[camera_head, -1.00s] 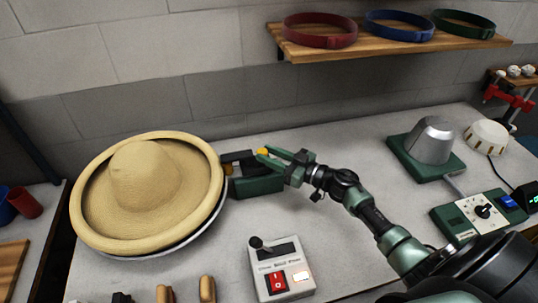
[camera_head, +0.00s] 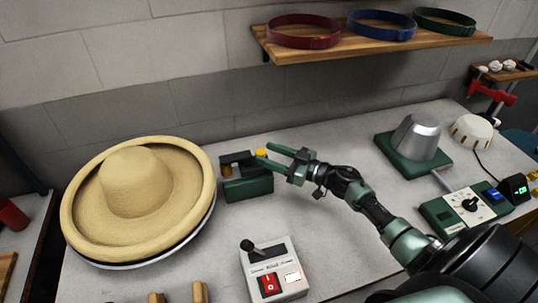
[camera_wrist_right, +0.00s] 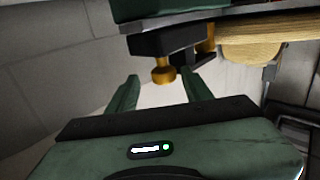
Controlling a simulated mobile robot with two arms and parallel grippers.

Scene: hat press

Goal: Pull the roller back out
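The roller unit is a black bracket (camera_head: 238,161) with a yellow-brass knob (camera_head: 261,153) at its right end. It sits over a green base (camera_head: 248,188), just right of the wide straw hat (camera_head: 140,182). A second yellow part (camera_head: 227,170), probably the roller, shows at the bracket's left end by the brim. My right gripper (camera_head: 269,156) is open at the knob's right. In the right wrist view the brass knob (camera_wrist_right: 163,72) shows between and just beyond the spread fingertips (camera_wrist_right: 160,82), with no grip on it. My left gripper is out of view.
A control box (camera_head: 274,270) with a lever and red switch stands in front. A metal dome on a green base (camera_head: 402,160) and a dial box (camera_head: 465,208) are at right. A shelf (camera_head: 375,43) with hat bands hangs behind. The tabletop between is clear.

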